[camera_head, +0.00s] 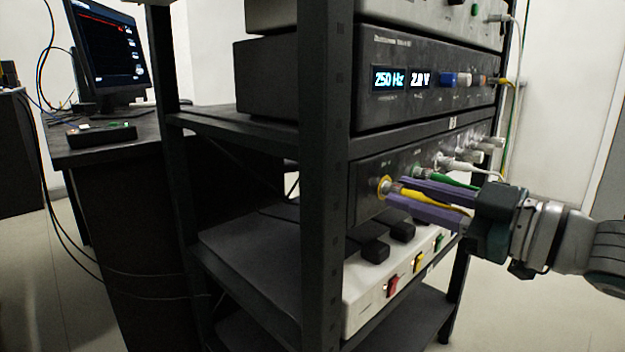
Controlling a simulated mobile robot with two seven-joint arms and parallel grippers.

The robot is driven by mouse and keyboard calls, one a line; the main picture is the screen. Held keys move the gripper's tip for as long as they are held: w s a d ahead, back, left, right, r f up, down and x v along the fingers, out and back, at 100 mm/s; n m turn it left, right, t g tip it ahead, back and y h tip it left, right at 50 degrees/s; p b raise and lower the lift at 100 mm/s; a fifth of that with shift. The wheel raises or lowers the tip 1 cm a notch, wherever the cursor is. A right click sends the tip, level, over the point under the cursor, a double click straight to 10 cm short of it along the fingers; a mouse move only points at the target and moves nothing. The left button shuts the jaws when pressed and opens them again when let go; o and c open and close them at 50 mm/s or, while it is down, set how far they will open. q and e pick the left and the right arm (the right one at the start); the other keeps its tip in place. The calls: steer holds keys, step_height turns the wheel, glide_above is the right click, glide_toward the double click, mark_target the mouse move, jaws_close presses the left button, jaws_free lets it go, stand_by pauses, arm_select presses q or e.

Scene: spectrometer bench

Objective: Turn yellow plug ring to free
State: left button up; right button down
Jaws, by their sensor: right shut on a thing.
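The yellow plug (388,187) sits at a round port on the front of a dark panel box (368,174) in the rack. Its ring is at the panel face, and its yellow body runs to the right between my fingers. My right gripper (395,193) comes in from the right, with its purple fingers on either side of the yellow plug, shut on it. Part of the plug is hidden by the fingers. I cannot tell the ring's turn position. My left gripper is not in view.
A green plug (432,175) and a white plug (455,164) sit just to the right on the same panel. A white power strip (375,290) with coloured switches lies below. A black rack post (322,180) stands left of the panel. A unit with lit displays (420,78) is above.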

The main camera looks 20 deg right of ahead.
steer(key=n, duration=0.3)
steer(key=shift+r+p, duration=0.1)
steer(key=shift+p, duration=0.25)
steer(key=n, duration=0.2)
steer(key=shift+a+n, duration=0.1)
steer(key=shift+n, duration=0.2)
steer(key=n, duration=0.5)
steer(key=c, duration=0.7)
jaws_free()
steer(key=shift+o, duration=0.2)
